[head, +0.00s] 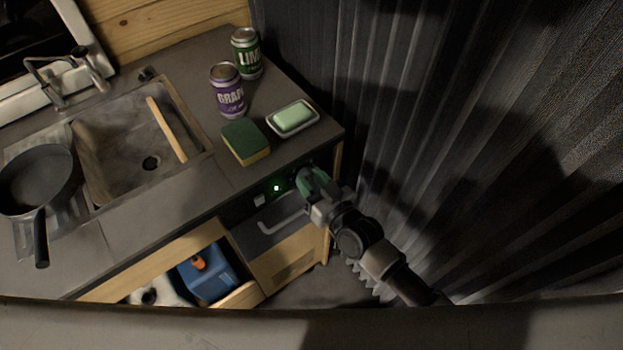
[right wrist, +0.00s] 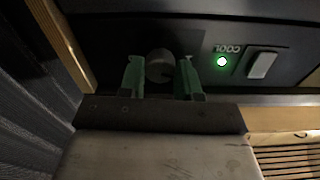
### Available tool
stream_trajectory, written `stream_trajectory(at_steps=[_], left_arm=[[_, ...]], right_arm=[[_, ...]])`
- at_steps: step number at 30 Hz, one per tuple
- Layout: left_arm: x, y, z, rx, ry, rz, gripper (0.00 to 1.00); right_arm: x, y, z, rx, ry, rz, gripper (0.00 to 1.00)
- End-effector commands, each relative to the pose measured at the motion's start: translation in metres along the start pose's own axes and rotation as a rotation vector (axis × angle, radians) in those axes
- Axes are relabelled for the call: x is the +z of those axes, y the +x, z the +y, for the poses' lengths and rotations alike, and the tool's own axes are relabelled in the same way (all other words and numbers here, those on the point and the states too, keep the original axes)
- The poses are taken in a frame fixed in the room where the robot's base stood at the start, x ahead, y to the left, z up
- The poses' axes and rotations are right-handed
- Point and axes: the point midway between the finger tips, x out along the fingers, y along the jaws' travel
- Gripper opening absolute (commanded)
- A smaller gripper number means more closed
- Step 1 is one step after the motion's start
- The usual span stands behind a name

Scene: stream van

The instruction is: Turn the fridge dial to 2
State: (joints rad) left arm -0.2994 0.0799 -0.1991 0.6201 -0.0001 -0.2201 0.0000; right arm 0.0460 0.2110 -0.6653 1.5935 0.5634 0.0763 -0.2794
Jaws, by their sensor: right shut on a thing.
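The fridge dial (right wrist: 160,66) is a dark round knob on the black control panel (right wrist: 110,30) in the right wrist view. My right gripper (right wrist: 161,78) has its green fingers on either side of the dial and is shut on it. In the head view my right gripper (head: 311,182) reaches the panel under the counter edge and hides the dial. The dial's numbers and pointer cannot be read. A green light (right wrist: 222,61) glows on the panel beside a pale switch (right wrist: 262,65). My left gripper is not in view.
The counter above holds a sponge (head: 245,143), a soap dish (head: 310,128), a purple can (head: 228,92) and a green can (head: 246,54). A fridge handle (head: 284,224) is below the panel. An open drawer (head: 243,295) holds a blue container (head: 208,272). A dark curtain (head: 450,110) hangs at right.

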Motion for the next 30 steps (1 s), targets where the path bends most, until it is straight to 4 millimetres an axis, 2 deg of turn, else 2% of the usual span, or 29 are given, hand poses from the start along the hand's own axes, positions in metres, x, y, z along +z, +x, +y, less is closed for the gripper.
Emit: stream_trajectory(at_steps=[15, 30], left_arm=[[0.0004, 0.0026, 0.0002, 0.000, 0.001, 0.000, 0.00], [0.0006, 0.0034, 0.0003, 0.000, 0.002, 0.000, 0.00]], right_arm=[[0.0012, -0.0003, 0.0006, 0.000, 0.375, -0.002, 0.09], [0.0013, -0.0004, 0.0006, 0.000, 0.475, -0.003, 0.09]])
